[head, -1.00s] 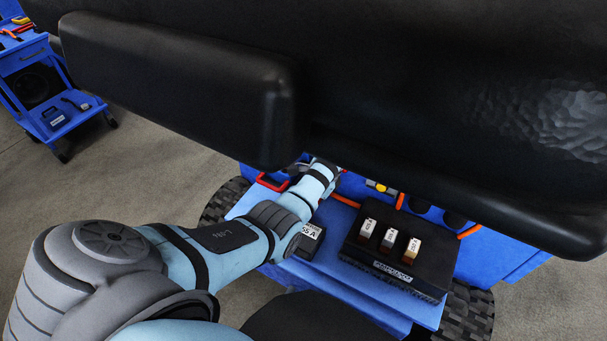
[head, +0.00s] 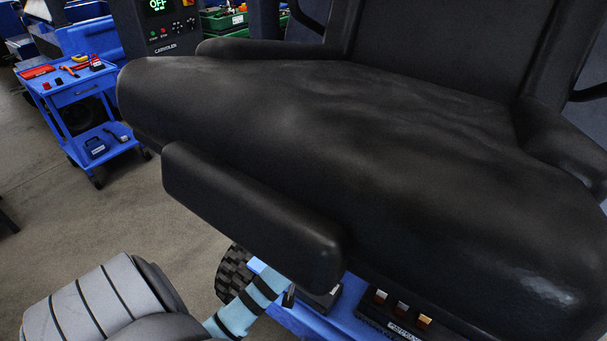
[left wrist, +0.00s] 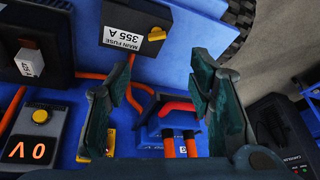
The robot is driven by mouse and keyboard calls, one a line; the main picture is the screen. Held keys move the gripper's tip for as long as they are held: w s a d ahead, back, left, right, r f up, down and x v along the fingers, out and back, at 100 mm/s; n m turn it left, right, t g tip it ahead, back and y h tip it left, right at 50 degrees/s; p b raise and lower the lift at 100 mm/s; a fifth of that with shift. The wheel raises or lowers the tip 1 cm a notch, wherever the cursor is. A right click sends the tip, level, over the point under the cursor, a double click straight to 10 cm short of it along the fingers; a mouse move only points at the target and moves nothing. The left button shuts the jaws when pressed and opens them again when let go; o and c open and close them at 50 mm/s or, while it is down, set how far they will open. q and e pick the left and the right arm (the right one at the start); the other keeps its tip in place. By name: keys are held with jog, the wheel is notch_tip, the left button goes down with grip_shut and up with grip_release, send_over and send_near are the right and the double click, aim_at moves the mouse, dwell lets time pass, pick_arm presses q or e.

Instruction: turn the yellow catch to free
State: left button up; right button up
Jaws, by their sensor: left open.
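My left gripper (left wrist: 163,78) is open and empty in the left wrist view. Between and below its fingertips is a blue connector with a red handle (left wrist: 178,106) and orange cables. A yellow part (left wrist: 111,138) shows beside the left finger, mostly hidden behind it. A yellow knob (left wrist: 155,33) sits on the black main fuse box (left wrist: 160,18), beyond the fingertips. I cannot tell which yellow part is the catch.
A meter reading 0 V with a yellow knob (left wrist: 40,115) stands at the left wrist view's left. A black charger-like box (left wrist: 283,135) lies at right. The black seat (head: 350,140) overhangs the blue deck. A blue tool cart (head: 95,92) stands far left.

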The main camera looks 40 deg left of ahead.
aim_at(304, 285)
pick_arm(q)
jog(key=w+a+f+b, duration=0.1)
jog(key=f+b, duration=0.1)
jog(key=f, duration=0.2)
jog(key=w+a+f+n+b, duration=0.1)
jog(key=w+f+b, duration=0.1)
jog(key=f, duration=0.3)
jog(key=w+a+f+n+b, duration=0.1)
jog(key=w+f, duration=0.1)
jog(key=f, duration=0.3)
jog(key=shift+b, duration=0.4)
jog(key=shift+a, duration=0.1)
jog(key=shift+r, duration=0.1)
jog(key=shift+c, duration=0.2)
grip_shut()
